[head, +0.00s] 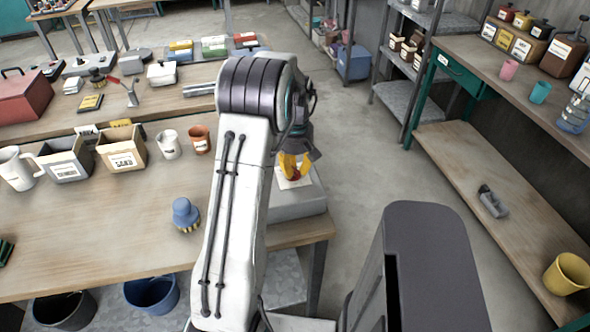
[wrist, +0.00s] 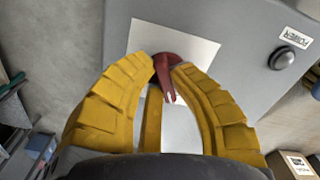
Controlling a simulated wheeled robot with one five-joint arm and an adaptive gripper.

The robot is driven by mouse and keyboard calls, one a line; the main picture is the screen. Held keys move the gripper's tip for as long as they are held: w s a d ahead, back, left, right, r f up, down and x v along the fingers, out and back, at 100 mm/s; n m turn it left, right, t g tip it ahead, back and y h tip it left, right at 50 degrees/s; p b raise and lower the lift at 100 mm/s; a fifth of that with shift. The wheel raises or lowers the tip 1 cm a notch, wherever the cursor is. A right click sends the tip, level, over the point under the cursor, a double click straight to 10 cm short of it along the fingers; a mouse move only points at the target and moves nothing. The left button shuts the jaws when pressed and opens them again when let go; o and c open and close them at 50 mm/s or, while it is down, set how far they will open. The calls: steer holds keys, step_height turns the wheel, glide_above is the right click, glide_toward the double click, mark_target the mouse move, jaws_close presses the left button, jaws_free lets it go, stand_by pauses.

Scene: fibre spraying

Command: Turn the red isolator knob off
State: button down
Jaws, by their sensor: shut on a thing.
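The red isolator knob (wrist: 166,82) sits on a white plate (wrist: 190,48) on the grey box (wrist: 238,22) in the wrist view. A red handle with a pale tip points toward the bottom of that picture. My gripper (wrist: 163,68) has yellow ribbed fingers closed on the knob from both sides. In the head view my gripper (head: 293,172) reaches down onto the grey box (head: 300,203) at the table's right end. Only a little red of the knob shows there between the fingertips. My arm hides part of the box.
A dark round button (wrist: 282,58) beside a printed label stands on the same box. Open floor lies right of the box, before a wooden shelf unit (head: 500,190).

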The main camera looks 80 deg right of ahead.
steer(key=shift+n, duration=0.8)
steer(key=c, duration=1.1)
jaws_free()
step_height(320, 180, up, 12)
stand_by(0.6)
